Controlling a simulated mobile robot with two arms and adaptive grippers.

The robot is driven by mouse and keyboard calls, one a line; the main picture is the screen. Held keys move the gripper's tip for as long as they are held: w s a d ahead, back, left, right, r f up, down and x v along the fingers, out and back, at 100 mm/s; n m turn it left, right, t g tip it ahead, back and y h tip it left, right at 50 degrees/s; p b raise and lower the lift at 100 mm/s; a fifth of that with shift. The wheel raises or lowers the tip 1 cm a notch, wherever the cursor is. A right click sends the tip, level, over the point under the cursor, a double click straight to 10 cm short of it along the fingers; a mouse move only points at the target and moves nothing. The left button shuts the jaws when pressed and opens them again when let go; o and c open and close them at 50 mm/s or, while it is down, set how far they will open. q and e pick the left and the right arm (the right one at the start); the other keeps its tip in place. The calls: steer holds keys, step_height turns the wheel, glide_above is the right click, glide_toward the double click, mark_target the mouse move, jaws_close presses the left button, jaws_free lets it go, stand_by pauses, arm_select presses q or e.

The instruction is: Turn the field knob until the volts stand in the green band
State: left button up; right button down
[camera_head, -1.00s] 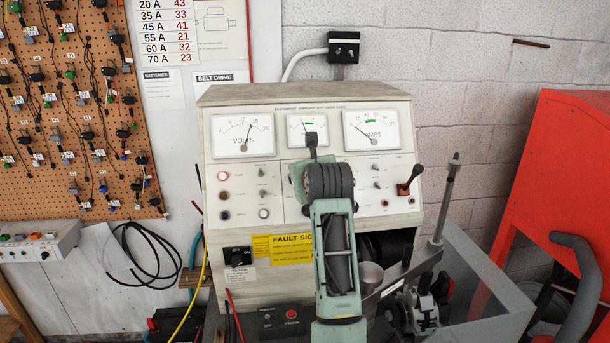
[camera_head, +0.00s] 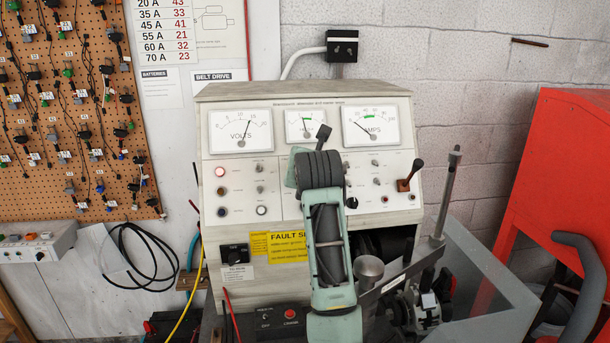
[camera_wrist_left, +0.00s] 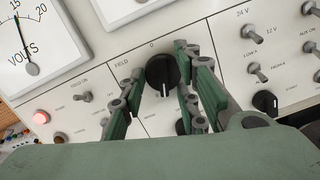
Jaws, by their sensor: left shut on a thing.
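The black field knob (camera_wrist_left: 161,72) sits on the pale panel below the word FIELD in the left wrist view, its white line pointing down. My left gripper (camera_wrist_left: 162,98) has a finger on either side of the knob and is shut on it. In the head view my wrist (camera_head: 322,180) hides the knob and fingertips. The volts meter (camera_head: 241,131) is at the panel's upper left; its needle stands near 15. It also shows in part in the left wrist view (camera_wrist_left: 38,45). I can make out no green band on its dial. My right gripper is not in view.
Switches and lamps, one lit red (camera_head: 220,172), flank my arm. A lever (camera_head: 411,175) sticks out at the panel's right. A red cabinet (camera_head: 570,180) stands at far right.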

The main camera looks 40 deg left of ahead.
arm_select(q)
steer(key=shift+s+a+r, duration=0.1)
steer(key=o, duration=1)
steer(key=shift+s+a, duration=0.1)
steer(key=shift+s+d+r, duration=0.2)
steer(key=shift+s+d, duration=0.05)
steer(key=shift+d, duration=0.3)
steer(key=v, duration=1.1)
steer(key=shift+s+a, duration=0.1)
steer(key=shift+a, duration=0.05)
